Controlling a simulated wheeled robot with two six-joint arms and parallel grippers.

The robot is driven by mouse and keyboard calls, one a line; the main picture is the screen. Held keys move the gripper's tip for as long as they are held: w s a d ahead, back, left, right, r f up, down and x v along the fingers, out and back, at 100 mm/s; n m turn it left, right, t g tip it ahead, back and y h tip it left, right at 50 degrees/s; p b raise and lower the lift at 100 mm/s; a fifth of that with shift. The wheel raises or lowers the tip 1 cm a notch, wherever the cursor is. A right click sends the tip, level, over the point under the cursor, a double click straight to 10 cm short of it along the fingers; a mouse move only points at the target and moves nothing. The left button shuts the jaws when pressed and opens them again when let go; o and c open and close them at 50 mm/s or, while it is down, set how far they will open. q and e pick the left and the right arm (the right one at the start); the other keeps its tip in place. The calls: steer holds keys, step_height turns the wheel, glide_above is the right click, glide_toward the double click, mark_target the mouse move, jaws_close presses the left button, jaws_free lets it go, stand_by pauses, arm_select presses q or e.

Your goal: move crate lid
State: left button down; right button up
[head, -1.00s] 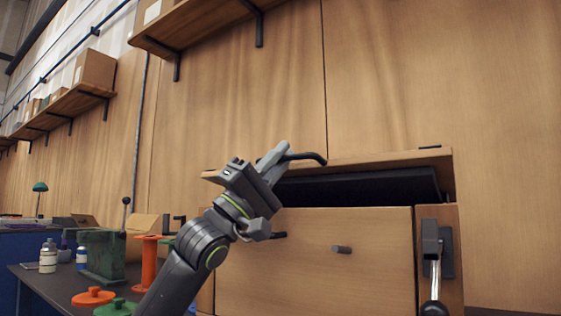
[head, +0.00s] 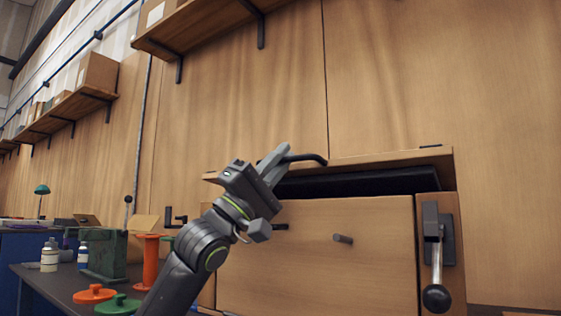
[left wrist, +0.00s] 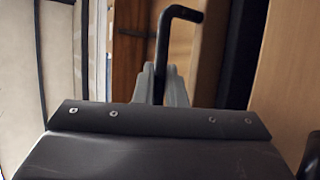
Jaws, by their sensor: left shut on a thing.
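The wooden crate (head: 310,268) stands at the right of the head view. Its wooden lid (head: 392,159) sits raised above the front panel, with a dark gap (head: 362,185) under its front edge. A bent black handle (head: 311,157) sticks out near the lid's left part; it also shows in the left wrist view (left wrist: 186,13). My left gripper (head: 272,160) is shut on this handle; its fingers (left wrist: 161,84) close around the bar in the left wrist view. My right gripper is in neither view.
A lever with a black knob (head: 436,297) is on the crate's right side, and a short peg (head: 343,239) sticks out of its front. At left, a dark bench holds a green vise-like block (head: 104,254), an orange spool (head: 151,260) and bottles (head: 49,256). Shelves hang above.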

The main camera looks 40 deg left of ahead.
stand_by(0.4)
arm_select(q)
steer(key=c, duration=1.5)
jaws_free()
steer(key=shift+f, duration=0.1)
